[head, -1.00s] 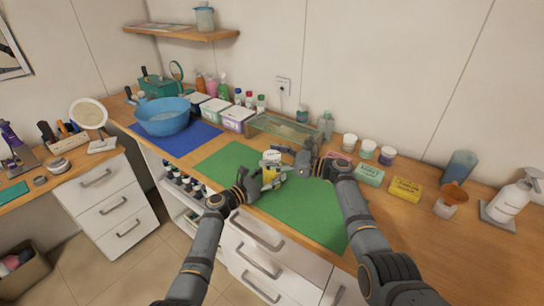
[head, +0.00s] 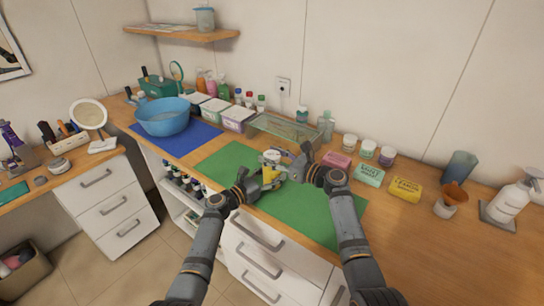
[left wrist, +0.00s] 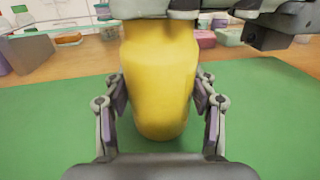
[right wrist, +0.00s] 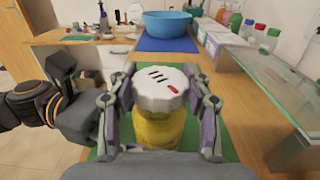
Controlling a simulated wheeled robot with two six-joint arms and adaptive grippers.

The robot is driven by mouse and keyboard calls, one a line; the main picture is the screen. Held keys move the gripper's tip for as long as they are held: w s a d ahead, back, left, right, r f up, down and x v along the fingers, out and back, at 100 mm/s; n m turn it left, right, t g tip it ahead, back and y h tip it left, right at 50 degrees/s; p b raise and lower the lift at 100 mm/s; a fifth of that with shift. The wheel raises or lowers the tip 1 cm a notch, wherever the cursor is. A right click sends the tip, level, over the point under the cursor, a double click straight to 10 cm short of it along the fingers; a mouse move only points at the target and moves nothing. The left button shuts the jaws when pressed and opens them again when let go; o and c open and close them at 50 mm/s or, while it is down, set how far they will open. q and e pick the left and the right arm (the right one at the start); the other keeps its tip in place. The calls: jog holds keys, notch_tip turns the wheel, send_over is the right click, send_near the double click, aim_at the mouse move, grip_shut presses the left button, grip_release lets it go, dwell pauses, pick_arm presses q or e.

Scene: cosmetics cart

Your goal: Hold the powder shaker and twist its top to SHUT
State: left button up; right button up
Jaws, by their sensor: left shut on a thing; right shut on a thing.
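The powder shaker (head: 267,172) is upright above the green mat (head: 310,212), with a yellow body and a white top. My left gripper (head: 262,182) is shut around the yellow body, which fills the middle of the left wrist view (left wrist: 160,75). My right gripper (head: 284,165) is shut on the white top from the right side. In the right wrist view the top (right wrist: 158,88) shows several dark slots and a small red mark, between the two fingers. Whether the top is at its SHUT position, I cannot tell. The shaker's lower end shows close to the mat.
A glass tray (head: 285,130) lies behind the mat. Pink, green and yellow soap boxes (head: 370,175) and several small jars (head: 367,149) stand to the right. A blue bowl (head: 162,117) sits on a blue mat at the left. The mat's right part is clear.

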jog(key=shift+m+t+h, duration=1)
jog(key=shift+t, duration=0.2)
jog(key=o, duration=1.2)
jog(key=v, duration=1.2)
